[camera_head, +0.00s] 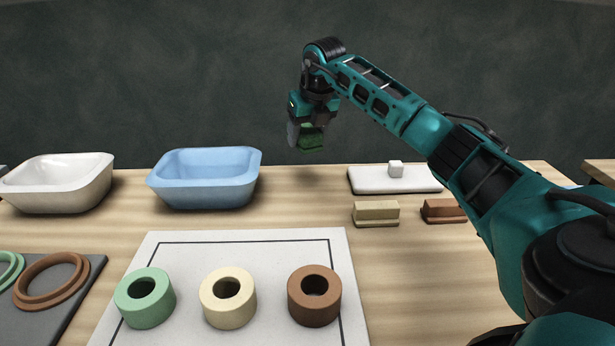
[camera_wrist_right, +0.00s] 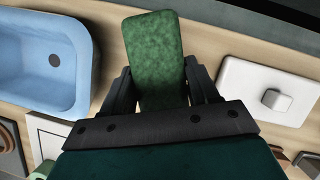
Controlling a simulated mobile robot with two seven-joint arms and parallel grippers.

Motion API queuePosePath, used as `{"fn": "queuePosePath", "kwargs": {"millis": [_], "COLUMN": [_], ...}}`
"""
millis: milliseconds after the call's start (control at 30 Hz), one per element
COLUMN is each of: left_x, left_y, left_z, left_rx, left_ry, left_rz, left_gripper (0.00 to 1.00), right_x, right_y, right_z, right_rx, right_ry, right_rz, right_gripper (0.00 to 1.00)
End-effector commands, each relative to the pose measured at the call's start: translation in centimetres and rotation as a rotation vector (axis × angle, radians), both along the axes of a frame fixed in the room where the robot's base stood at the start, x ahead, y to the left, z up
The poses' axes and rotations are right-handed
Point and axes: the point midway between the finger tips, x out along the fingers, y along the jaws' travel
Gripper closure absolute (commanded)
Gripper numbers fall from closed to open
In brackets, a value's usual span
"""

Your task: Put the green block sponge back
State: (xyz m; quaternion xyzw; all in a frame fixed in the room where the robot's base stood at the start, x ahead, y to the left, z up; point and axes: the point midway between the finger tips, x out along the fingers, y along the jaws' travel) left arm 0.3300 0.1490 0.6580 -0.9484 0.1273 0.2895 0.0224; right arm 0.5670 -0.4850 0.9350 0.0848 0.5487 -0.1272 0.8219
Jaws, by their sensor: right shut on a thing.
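The green block sponge (camera_head: 311,138) is in my right gripper (camera_head: 307,136), held in the air above the back of the table. In the right wrist view the green block sponge (camera_wrist_right: 156,50) sticks out between the two fingers of the right gripper (camera_wrist_right: 160,88). In the head view it hangs between the blue basin and the white slab, higher than both. The gripper hides part of the sponge. My left gripper is not in view.
A blue basin (camera_head: 205,196) and a white basin (camera_head: 60,205) stand at left. A white slab (camera_head: 372,181) with a small white cube (camera_head: 395,169) lies at right, behind a tan block (camera_head: 376,212) and a brown block (camera_head: 443,209). Several rings stand in front.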

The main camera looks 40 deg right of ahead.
Motion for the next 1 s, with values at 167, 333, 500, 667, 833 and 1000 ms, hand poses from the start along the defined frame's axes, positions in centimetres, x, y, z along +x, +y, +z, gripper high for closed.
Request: {"fn": "queuePosePath", "kwargs": {"millis": [167,333,500,667,833,1000], "left_x": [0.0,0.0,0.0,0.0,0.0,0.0], "left_y": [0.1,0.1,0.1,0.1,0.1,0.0], "left_z": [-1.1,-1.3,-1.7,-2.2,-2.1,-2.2], "left_rx": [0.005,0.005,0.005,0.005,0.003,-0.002], "left_ry": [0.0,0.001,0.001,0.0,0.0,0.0], "left_rz": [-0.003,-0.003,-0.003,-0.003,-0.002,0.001], "left_gripper": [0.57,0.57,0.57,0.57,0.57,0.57], "right_x": [-0.1,0.0,0.0,0.0,0.0,0.0], "right_y": [0.0,0.0,0.0,0.0,0.0,0.0], "right_z": [-4.1,-5.4,-7.2,-9.5,-9.6,-9.8], "right_rx": [0.001,0.0,-0.001,0.0,0.0,0.0], "right_ry": [0.001,-0.002,0.001,0.001,-0.001,-0.001], "right_rz": [-0.001,-0.001,0.0,0.0,-0.001,0.0], "right_gripper": [0.65,0.65,0.65,0.65,0.65,0.65]}}
